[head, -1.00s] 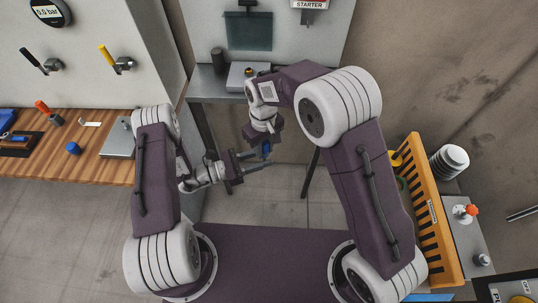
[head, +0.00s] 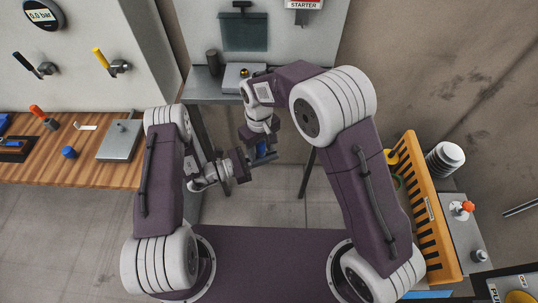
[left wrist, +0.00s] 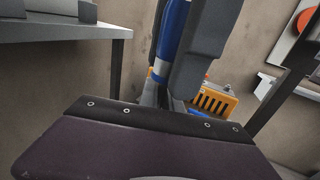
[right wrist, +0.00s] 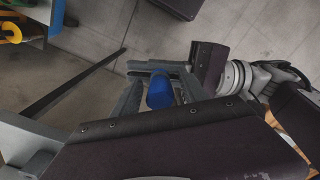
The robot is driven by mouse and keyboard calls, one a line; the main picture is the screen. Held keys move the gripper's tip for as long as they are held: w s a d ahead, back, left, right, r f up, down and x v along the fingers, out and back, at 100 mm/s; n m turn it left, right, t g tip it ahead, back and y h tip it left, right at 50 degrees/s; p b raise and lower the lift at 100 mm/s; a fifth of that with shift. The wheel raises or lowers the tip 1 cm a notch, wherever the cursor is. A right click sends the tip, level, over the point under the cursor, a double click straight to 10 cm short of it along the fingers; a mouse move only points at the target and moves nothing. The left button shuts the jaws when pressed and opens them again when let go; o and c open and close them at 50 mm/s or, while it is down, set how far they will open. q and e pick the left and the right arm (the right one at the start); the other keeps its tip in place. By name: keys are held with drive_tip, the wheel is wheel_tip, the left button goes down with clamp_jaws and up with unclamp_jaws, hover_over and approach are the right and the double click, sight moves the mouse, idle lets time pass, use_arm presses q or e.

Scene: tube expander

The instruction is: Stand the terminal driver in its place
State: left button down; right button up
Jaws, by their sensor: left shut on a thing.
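The terminal driver has a blue handle (head: 262,150) and hangs in the air between my two grippers, above the floor in front of the table. My left gripper (head: 262,160) is shut on it. In the left wrist view the blue handle (left wrist: 174,35) stands nearly upright beside a grey finger, with a pale ring low on it. In the right wrist view the handle's blue end (right wrist: 160,92) lies between the fingers of my right gripper (right wrist: 160,88), which stand apart with gaps on both sides. The driver's tip is hidden. I cannot tell which spot is its place.
A wooden bench (head: 80,175) at left bears a grey block (head: 120,140), a blue knob (head: 69,152) and an orange-handled tool (head: 38,112). A grey table (head: 205,85) at the back holds a dark cylinder (head: 213,62). An orange slotted rack (head: 425,205) stands at right.

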wheel_tip(320, 180, up, 12)
drive_tip(key=s+d+f+m, duration=0.2)
drive_tip(key=s+d+f, duration=0.1)
drive_tip(key=d, duration=0.4)
drive_tip(key=s+d+f+m, duration=0.2)
drive_tip(key=s+d+m, duration=0.1)
drive_tip(key=s+d, duration=0.2)
drive_tip(key=s+d+f+m+t, duration=0.1)
drive_tip(key=s+d+f+m, duration=0.2)
drive_tip(key=d, duration=0.7)
drive_tip(key=shift+s+f, duration=0.35)
drive_tip(key=shift+s, duration=0.4)
